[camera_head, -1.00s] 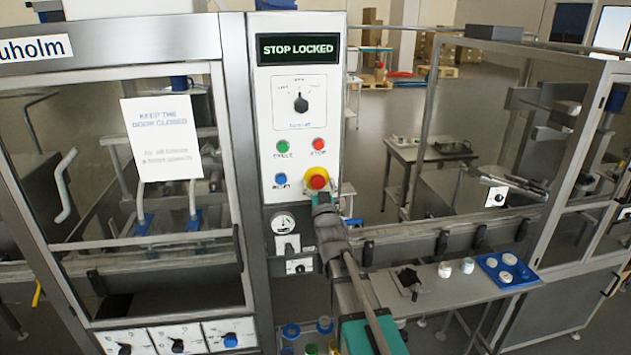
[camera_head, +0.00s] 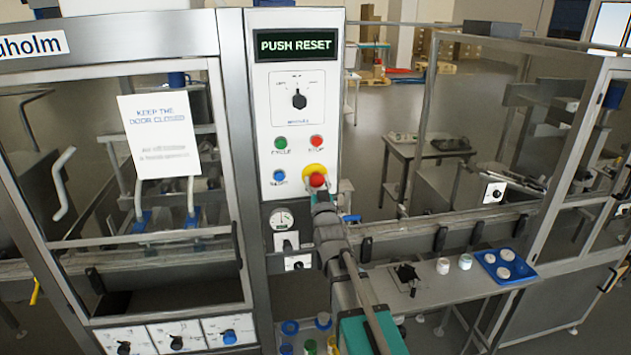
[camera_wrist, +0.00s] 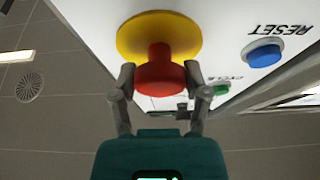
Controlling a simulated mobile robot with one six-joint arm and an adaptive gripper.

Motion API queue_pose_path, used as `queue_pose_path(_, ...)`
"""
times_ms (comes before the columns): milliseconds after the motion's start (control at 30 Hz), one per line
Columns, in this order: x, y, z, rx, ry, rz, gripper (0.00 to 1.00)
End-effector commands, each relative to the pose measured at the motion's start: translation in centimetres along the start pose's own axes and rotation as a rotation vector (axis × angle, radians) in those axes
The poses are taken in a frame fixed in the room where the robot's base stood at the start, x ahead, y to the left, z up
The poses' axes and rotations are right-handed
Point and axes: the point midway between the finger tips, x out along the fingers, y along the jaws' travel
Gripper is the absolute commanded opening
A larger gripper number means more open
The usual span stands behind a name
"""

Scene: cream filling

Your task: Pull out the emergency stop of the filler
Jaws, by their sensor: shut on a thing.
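The filler's emergency stop (camera_head: 317,180) is a red mushroom button on a yellow round base, low on the white control panel (camera_head: 262,110). In the wrist view the red button (camera_wrist: 160,75) stands out from its yellow disc (camera_wrist: 135,32) on a red stem. My gripper (camera_wrist: 160,80) is shut on the red head, with one finger on each side. In the head view my gripper (camera_head: 320,195) reaches up to the button from below, and its fingers are hard to make out. The display (camera_head: 295,44) reads "PUSH RESET".
The blue reset button (camera_head: 279,176), green cycle button (camera_head: 280,143) and red stop button (camera_head: 316,142) sit close by. A gauge (camera_head: 281,219) is below the panel. A glass door (camera_head: 170,250) stands left; a shelf with jars and a blue tray (camera_head: 530,271) is right.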

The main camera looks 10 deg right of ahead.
Motion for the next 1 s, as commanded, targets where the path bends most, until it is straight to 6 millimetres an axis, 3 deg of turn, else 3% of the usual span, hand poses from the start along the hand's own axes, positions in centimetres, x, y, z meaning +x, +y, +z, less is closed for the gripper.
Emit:
queue_pose_path(267, -0.44, -0.05, -0.15, 0.000, 0.000, 0.000, 0.00)
queue_pose_path(300, -0.45, -0.05, -0.15, 0.000, 0.000, -0.001, 0.62)
queue_pose_path(500, -0.42, -0.09, -0.14, 0.001, 0.000, -0.001, 0.97)
queue_pose_path(1000, -0.32, -0.18, -0.12, 0.001, 0.000, -0.002, 0.97)
